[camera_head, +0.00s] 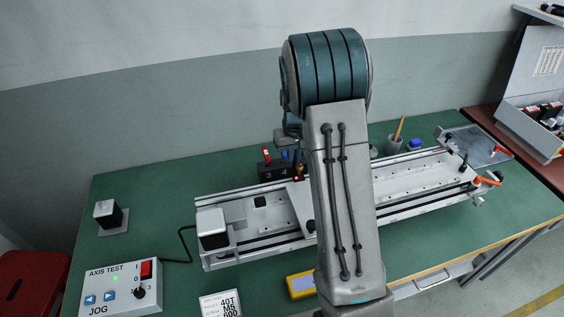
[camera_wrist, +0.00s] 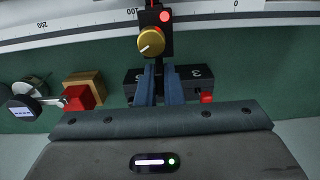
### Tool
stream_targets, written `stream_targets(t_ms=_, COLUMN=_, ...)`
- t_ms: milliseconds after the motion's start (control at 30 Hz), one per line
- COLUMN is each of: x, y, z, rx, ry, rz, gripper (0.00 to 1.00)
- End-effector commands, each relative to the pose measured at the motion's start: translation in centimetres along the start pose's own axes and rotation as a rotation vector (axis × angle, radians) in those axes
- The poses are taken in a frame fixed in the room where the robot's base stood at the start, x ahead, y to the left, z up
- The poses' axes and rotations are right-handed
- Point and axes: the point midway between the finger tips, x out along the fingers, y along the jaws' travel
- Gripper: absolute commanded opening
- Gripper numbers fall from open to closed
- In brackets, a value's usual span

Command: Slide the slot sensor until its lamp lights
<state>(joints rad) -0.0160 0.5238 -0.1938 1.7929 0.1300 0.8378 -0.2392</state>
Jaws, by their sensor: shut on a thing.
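The slot sensor (camera_wrist: 154,28) is a small black body with a brass-yellow knob (camera_wrist: 151,41), at the scaled edge of the rail (camera_wrist: 90,27) in the wrist view. Its lamp (camera_wrist: 165,16) shows bright red. A small red glow (camera_head: 296,178) also shows at the gantry's back edge in the head view, beside my arm. My gripper (camera_wrist: 158,70) has its two blue fingers shut on the sensor's dark lower part, just below the knob. In the head view my arm hides most of the gripper and sensor.
A black block (camera_head: 273,171) with numbers stands close behind the rail; it shows behind my fingers in the wrist view (camera_wrist: 192,77). The AXIS TEST box (camera_head: 120,288) is front left. A cup with a brush (camera_head: 395,143) stands back right. The bench's left back is mostly clear.

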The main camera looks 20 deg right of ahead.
Motion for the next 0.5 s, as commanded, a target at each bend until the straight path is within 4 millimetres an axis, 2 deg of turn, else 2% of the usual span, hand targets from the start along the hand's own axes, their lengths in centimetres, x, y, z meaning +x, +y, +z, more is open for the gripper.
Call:
stream_targets(t_ms=267, x=-0.11, y=0.16, z=-0.06, rx=0.000, ry=0.003, rz=0.001, gripper=0.00)
stream_targets(t_ms=367, x=-0.11, y=0.15, z=-0.06, rx=0.000, ry=0.002, rz=0.001, gripper=0.27)
stream_targets(t_ms=500, x=-0.08, y=0.13, z=-0.04, rx=0.000, ry=0.002, rz=0.000, gripper=0.29)
